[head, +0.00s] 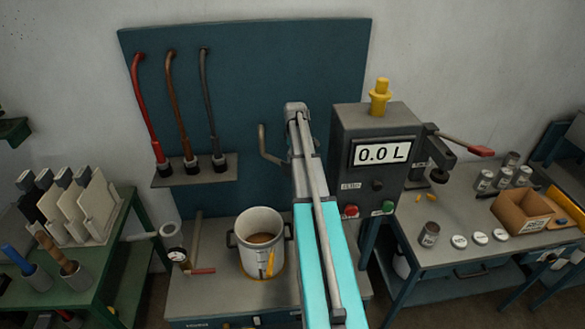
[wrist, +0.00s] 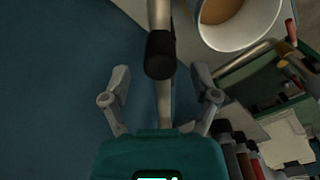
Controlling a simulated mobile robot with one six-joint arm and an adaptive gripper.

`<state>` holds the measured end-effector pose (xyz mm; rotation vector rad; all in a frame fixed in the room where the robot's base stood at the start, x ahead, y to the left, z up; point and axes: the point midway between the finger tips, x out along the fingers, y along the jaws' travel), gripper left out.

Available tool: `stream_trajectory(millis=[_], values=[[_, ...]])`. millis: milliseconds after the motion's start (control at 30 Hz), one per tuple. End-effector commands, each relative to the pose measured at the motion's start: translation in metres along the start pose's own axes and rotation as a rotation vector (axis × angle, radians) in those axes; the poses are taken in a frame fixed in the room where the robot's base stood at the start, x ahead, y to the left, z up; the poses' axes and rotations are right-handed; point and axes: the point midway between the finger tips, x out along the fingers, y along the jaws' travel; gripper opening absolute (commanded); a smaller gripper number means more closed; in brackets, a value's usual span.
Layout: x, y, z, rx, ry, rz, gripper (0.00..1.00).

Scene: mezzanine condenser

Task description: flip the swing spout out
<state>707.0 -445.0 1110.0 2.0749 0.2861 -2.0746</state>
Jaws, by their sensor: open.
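The swing spout, a grey bent pipe (head: 264,148), shows in the head view against the blue back panel, left of my arm. Its remainder is hidden behind the arm. In the wrist view a grey pipe with a black sleeve (wrist: 160,55) runs between the fingers of my gripper (wrist: 162,84); it appears to be the spout. The fingers are apart, one on each side of it, with gaps visible. I cannot tell the depth between fingers and pipe. My gripper is hidden behind my arm in the head view.
A white pot (head: 260,258) with tan liquid stands on the bench below the panel. A grey control box (head: 372,125) reading 0.0 L stands right of my arm. Red, brown and grey hoses stand on a shelf (head: 198,173) at left. The panel (head: 255,65) above is bare.

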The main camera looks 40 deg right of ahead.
Motion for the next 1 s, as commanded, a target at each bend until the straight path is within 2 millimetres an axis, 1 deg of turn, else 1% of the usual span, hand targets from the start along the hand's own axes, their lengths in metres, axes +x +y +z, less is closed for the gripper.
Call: stream_trajectory(millis=[33, 100, 400, 900, 967, 1000], values=[[0.008, 0.000, 0.000, 0.000, 0.000, 0.000, 0.78], [0.013, 0.000, 0.000, 0.000, 0.000, 0.000, 0.78], [0.029, 0.000, 0.000, 0.001, 0.000, 0.000, 0.78], [0.032, 0.000, 0.001, 0.001, 0.000, 0.000, 0.78], [0.032, 0.000, 0.001, 0.001, 0.000, 0.000, 0.67], [0.032, 0.001, 0.001, 0.001, 0.000, 0.000, 0.59]])
